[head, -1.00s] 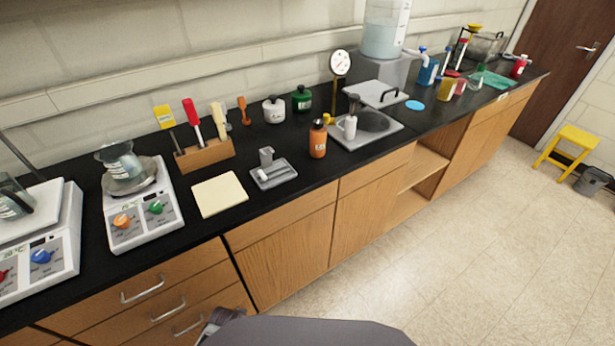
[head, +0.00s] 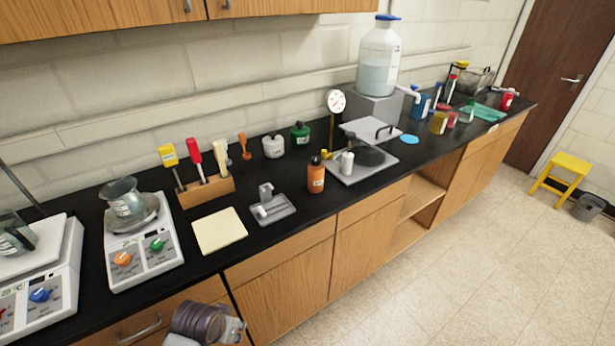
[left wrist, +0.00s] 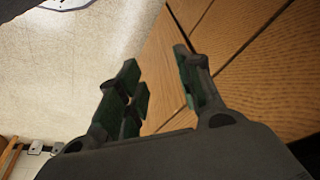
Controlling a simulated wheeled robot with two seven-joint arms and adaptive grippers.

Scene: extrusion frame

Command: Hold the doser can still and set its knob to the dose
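No can is marked plainly as the doser can. A white can (head: 273,146) and a green can (head: 300,134), both with dark tops, stand upright at the back of the black counter. An orange bottle (head: 316,177) with a black cap stands nearer the front edge. My left gripper (head: 234,328) is low in front of the wooden drawers, below the counter top and apart from all of these. In the left wrist view its fingers (left wrist: 158,80) are spread with nothing between them, beside the cabinet fronts. My right gripper is not in view.
Two scales, one with an orange knob (head: 122,259) and a green knob (head: 157,244), stand at left. A wooden tool rack (head: 205,191), a cream pad (head: 219,230), a grey tray (head: 272,209) and a sink plate (head: 350,172) fill the middle. The counter's front edge lies above my left gripper.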

